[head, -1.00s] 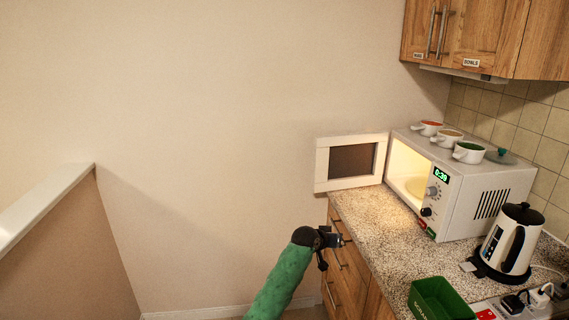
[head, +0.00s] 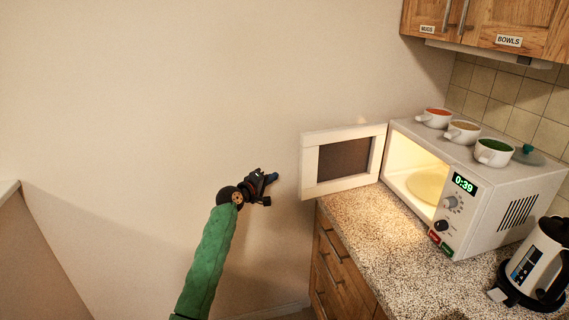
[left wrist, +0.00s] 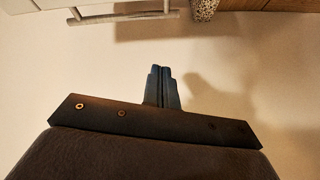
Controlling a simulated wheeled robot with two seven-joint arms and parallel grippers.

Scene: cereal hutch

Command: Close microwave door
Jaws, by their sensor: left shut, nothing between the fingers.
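The white microwave (head: 475,190) stands on the speckled counter with its inside lit and a plate in it. Its door (head: 343,160) is wide open, swung out to the left past the counter's edge. My left gripper (head: 271,178) is shut and empty, in the air to the left of the door's free edge and apart from it. In the left wrist view the gripper's fingers (left wrist: 162,88) are together, and part of a white panel with a bar-like edge (left wrist: 122,17) shows at the top, probably the door. My right gripper is not in view.
Several bowls stand on the microwave, among them one with green contents (head: 494,152). A kettle (head: 540,265) stands on the counter (head: 375,245) at the right. Drawers (head: 335,265) are below the counter. The space by the wall at left is free.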

